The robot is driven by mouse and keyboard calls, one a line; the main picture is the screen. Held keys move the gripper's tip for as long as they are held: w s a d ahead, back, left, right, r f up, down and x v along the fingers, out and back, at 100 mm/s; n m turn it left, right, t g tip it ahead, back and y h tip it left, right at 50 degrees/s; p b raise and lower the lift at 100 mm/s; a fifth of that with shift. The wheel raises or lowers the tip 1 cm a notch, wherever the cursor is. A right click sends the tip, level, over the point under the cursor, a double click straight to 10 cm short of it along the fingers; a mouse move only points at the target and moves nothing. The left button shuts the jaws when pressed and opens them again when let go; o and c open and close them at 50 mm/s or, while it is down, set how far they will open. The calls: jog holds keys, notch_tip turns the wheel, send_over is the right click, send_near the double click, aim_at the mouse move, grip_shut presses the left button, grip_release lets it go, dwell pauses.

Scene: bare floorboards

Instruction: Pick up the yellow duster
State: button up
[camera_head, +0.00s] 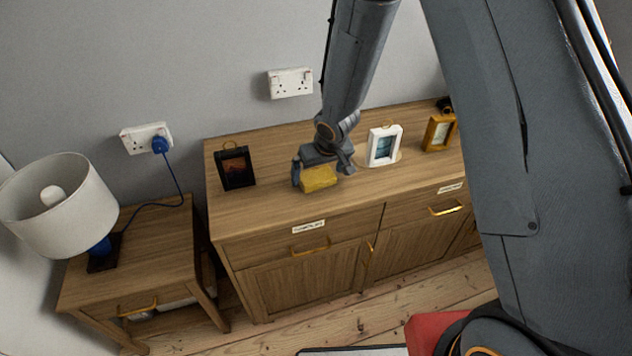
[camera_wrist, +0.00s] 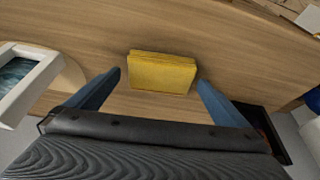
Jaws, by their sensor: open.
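The yellow duster (camera_head: 319,178) is a small block-like thing on top of the wooden sideboard (camera_head: 290,205). In the wrist view the duster (camera_wrist: 162,72) lies ahead of my gripper, centred between its fingers. My gripper (camera_head: 322,172) is just above and behind the duster in the head view, partly overlapping it. In the wrist view my gripper (camera_wrist: 160,90) is open, with one blue-grey finger on each side of the duster and a visible gap to each. Whether the fingertips touch the sideboard top cannot be told.
A black frame (camera_head: 236,167) stands left of the duster. A white frame (camera_head: 384,146) stands close on the right, with a golden-brown frame (camera_head: 439,132) beyond it. A lamp (camera_head: 62,205) stands on a side table (camera_head: 150,250) at left. The sideboard's front strip is clear.

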jog(key=shift+w+f, duration=0.15)
jog(key=shift+f, duration=0.25)
jog(key=shift+r, duration=0.1)
jog(key=c, duration=1)
